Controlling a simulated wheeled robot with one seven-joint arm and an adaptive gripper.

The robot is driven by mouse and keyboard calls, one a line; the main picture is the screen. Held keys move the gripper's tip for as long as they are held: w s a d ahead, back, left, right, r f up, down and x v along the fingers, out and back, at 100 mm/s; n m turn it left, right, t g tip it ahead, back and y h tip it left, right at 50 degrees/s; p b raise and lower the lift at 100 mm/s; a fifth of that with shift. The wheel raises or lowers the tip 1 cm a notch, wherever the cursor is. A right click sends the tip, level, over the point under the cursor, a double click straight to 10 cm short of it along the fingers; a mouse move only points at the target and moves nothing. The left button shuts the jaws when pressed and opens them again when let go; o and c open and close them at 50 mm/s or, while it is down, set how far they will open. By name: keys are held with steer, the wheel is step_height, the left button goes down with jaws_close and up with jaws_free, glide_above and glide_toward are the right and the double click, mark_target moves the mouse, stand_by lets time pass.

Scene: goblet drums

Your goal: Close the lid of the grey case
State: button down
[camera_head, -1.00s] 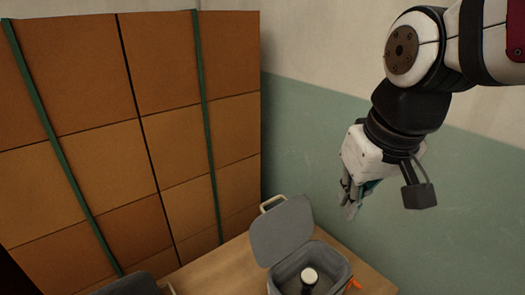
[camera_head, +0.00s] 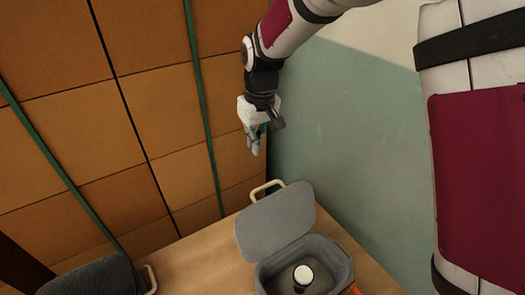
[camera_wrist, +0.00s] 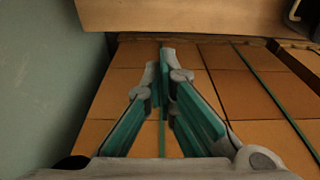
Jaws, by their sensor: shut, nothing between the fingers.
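The grey case (camera_head: 343,274) stands on the wooden table in the head view, with its lid (camera_head: 277,222) swung up and leaning back toward the tiled panel. A dark object with a white round top (camera_head: 303,275) stands inside it. A pale handle (camera_head: 268,188) shows behind the lid's upper edge. My gripper (camera_head: 254,150) is above and behind the lid, apart from it, fingers pointing down. In the wrist view my gripper (camera_wrist: 166,62) has its fingertips together with nothing between them.
The wooden table (camera_head: 197,262) has bare room left of the case. A dark grey object (camera_head: 95,278) with a pale handle sits at the lower left. The orange tiled panel (camera_head: 115,110) rises behind, with the green wall (camera_head: 345,130) to the right. Something orange (camera_head: 352,290) lies beside the case.

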step_height(320, 180, down, 8)
steer(key=s+d, duration=0.1)
steer(key=s, duration=0.1)
steer(key=shift+d+f+p, duration=0.25)
steer(key=shift+d+p, duration=0.05)
steer(key=shift+p, duration=0.1)
steer(key=shift+s, duration=0.1)
